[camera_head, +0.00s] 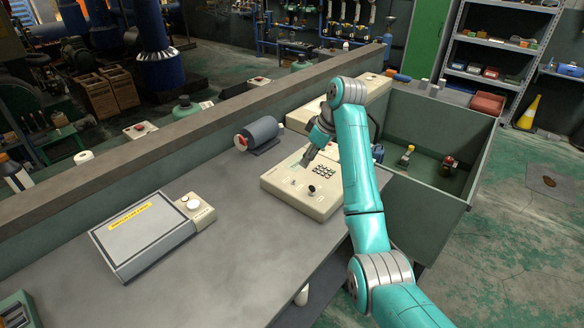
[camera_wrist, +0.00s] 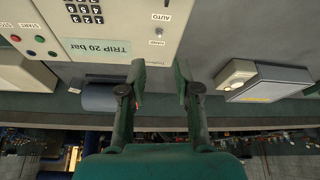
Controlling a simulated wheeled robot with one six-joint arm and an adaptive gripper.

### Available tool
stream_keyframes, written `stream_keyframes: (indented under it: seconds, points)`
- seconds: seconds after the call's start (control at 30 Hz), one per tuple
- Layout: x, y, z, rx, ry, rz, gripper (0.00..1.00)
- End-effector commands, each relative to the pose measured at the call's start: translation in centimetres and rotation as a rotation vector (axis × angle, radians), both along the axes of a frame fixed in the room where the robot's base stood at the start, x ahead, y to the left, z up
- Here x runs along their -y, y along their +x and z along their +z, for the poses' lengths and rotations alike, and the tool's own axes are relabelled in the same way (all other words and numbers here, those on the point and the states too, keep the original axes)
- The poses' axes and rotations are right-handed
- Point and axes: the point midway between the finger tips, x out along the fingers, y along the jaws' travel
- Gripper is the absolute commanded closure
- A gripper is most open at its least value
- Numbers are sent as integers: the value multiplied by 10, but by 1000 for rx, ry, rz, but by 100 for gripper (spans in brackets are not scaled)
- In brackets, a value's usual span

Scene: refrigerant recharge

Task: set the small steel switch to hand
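The small steel switch (camera_wrist: 158,31) shows in the wrist view as a tiny grey spot on a cream control box (camera_wrist: 205,12), between the labels AUTO and HAND. Its lever position is too small to tell. The wrist view shows the box upside down. My gripper (camera_wrist: 160,68) is open and empty, its two fingers apart just beyond the box edge in that picture. In the head view the same control box (camera_head: 327,207) sits on the grey bench, and my gripper (camera_head: 305,161) hangs above its left-rear part, apart from it.
The box also carries a keypad (camera_head: 324,171) and a black knob (camera_head: 311,189). A dark cylinder (camera_head: 260,132) lies behind it on the bench. A flat case with a yellow label (camera_head: 145,240) lies at left. A low wall (camera_head: 200,116) runs along the bench's back.

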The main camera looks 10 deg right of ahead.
Motion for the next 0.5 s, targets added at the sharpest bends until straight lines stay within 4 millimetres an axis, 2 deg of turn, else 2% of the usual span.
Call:
stream_keyframes:
  seconds: [0.17,0.5]
  points:
    - [-4,3,-12,-5,1,4,68]
    - [-20,19,-66,-6,0,3,68]
